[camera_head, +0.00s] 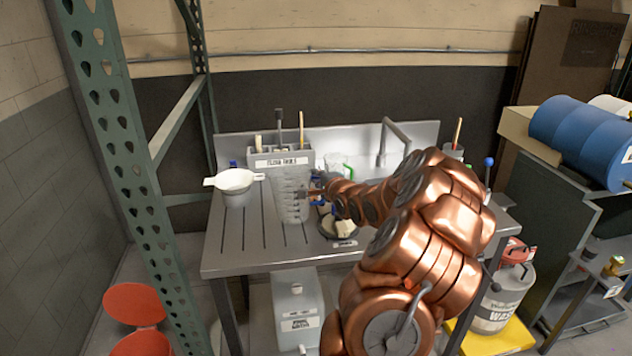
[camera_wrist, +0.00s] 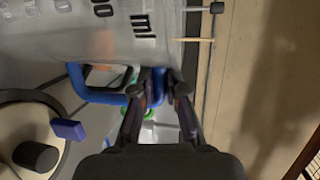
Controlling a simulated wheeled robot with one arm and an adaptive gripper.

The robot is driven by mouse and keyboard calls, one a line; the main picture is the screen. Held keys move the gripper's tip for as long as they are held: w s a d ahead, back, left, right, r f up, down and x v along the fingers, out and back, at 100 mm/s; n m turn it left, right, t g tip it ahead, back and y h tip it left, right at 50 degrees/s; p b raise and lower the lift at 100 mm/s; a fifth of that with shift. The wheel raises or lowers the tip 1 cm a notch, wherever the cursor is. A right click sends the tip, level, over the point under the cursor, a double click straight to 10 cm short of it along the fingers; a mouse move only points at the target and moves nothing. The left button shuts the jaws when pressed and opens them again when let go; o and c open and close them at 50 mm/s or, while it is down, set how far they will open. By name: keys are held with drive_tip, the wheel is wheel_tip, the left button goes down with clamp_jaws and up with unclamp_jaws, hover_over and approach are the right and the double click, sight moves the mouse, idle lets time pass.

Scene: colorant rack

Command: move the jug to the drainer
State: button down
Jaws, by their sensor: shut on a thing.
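The jug (camera_head: 290,198) is a tall clear measuring vessel with dark marks, in front of the grey tool holder and over the grooved drainer (camera_head: 243,245). I cannot tell whether its base touches the surface. In the wrist view the jug (camera_wrist: 95,30) fills the upper left, and its blue handle (camera_wrist: 100,97) reaches to my fingertips. My gripper (camera_head: 312,191) is at the jug's right side. In the wrist view my gripper (camera_wrist: 158,90) is shut on the handle. My arm hides part of the sink side.
A white strainer (camera_head: 235,183) stands on the left of the drainer. The grey holder (camera_head: 283,160) with upright tools is behind the jug. A round dark dish (camera_head: 338,228) with pale items lies right of it. A tap (camera_head: 395,135) rises at the back. The drainer's front left is clear.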

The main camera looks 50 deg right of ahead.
drive_tip(key=shift+f, duration=0.85)
drive_tip(key=c, duration=1.2)
unclamp_jaws()
drive_tip(key=b+v, duration=0.2)
drive_tip(key=v, duration=1)
drive_tip(key=shift+a, duration=0.1)
